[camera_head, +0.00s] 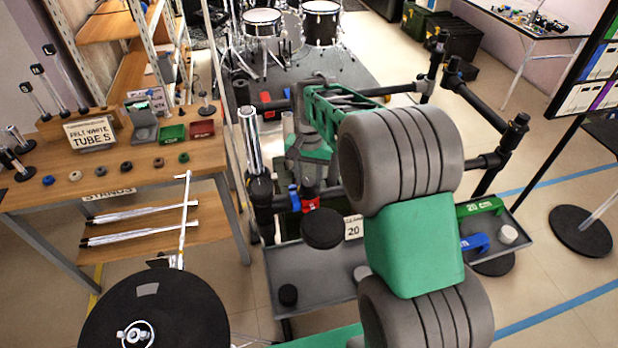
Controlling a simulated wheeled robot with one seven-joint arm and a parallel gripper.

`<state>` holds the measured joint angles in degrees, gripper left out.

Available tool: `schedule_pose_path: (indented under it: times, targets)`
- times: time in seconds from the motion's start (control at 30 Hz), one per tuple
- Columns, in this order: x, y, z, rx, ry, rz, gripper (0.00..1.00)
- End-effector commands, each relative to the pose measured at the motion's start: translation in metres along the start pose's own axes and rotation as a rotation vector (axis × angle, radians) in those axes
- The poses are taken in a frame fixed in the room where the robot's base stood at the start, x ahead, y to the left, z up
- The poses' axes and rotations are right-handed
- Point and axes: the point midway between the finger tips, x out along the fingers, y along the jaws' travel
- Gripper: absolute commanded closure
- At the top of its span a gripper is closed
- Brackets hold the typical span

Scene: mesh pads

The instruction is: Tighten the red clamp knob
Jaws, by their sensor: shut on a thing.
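The red clamp knob (309,193) is on the left side of the black tube rack, just right of a chrome-topped upright post (249,135). My gripper (306,180) hangs down at it from my green and grey wrist and is shut on it. The fingertips are small and dark here, so the exact grip on the knob is hard to make out. A blue clamp part (294,198) sits just left of the red one. My large arm links cover the rack's middle and part of its right side.
A grey tray (310,265) below the rack holds black and pale round pieces, with green (480,206) and blue (474,243) blocks at right. A round black pad (322,228) is close below the clamp. A wooden bench (110,180) stands left, a black cymbal (155,312) in front.

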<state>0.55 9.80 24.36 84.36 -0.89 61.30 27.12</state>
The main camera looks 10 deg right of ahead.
Motion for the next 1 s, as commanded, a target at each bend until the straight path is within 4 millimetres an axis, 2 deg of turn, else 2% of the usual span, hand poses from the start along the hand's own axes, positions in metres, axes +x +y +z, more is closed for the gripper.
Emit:
schedule_pose_path:
  times: [0.3,0.87,0.9,1.0]
  targets:
    - [-0.0010,-0.0001,-0.0006,0.136,0.002,-0.004,1.00]
    - [-0.0011,-0.0002,-0.0007,0.166,0.003,-0.004,1.00]
    - [-0.0011,-0.0002,-0.0007,0.165,0.003,-0.004,0.60]
    - [-0.0009,-0.0002,-0.0006,0.165,0.002,-0.004,0.51]
